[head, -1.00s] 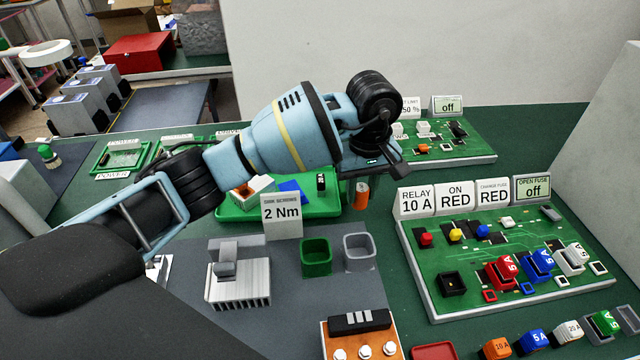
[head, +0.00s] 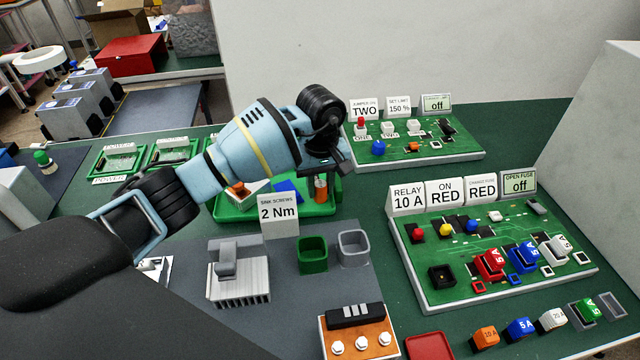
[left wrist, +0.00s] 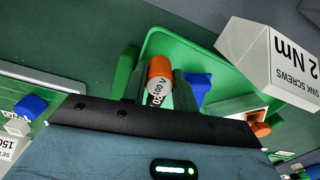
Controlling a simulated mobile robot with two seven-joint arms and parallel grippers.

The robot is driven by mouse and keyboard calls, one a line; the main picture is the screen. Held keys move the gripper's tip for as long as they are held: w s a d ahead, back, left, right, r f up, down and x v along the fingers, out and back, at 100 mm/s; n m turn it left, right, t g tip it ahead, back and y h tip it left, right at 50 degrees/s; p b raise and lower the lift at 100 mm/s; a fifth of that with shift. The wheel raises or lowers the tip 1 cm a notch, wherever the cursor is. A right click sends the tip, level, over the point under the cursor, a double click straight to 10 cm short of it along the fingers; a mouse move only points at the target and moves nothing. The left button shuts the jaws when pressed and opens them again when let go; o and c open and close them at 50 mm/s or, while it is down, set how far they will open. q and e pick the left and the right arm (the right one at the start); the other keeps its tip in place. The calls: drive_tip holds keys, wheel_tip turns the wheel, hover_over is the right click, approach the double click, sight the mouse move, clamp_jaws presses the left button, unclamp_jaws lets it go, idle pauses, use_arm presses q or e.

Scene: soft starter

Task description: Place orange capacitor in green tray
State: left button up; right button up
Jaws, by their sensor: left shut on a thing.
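The green tray (head: 232,213) lies behind the grey mat and also shows in the left wrist view (left wrist: 185,42). The gripper and capacitor appear at the tray's right part; I cannot tell how high above its floor. The tray holds a blue piece (head: 289,190) and a white and orange piece (head: 243,191). My right gripper is not in view.
A "2 Nm" sign (head: 279,213) stands just in front of the tray. Small green (head: 313,256) and grey (head: 353,249) bins stand nearer. Circuit boards lie at the back right (head: 420,150) and right (head: 500,265). My left arm hides part of the tray.

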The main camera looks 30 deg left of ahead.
sight(321, 184)
use_arm(q)
drive_tip(key=shift+f, duration=0.15)
drive_tip(key=shift+f, duration=0.15)
drive_tip(key=o, duration=0.7)
wheel_tip(321, 184, up, 12)
drive_tip(key=shift+r, duration=0.2)
idle(0.5)
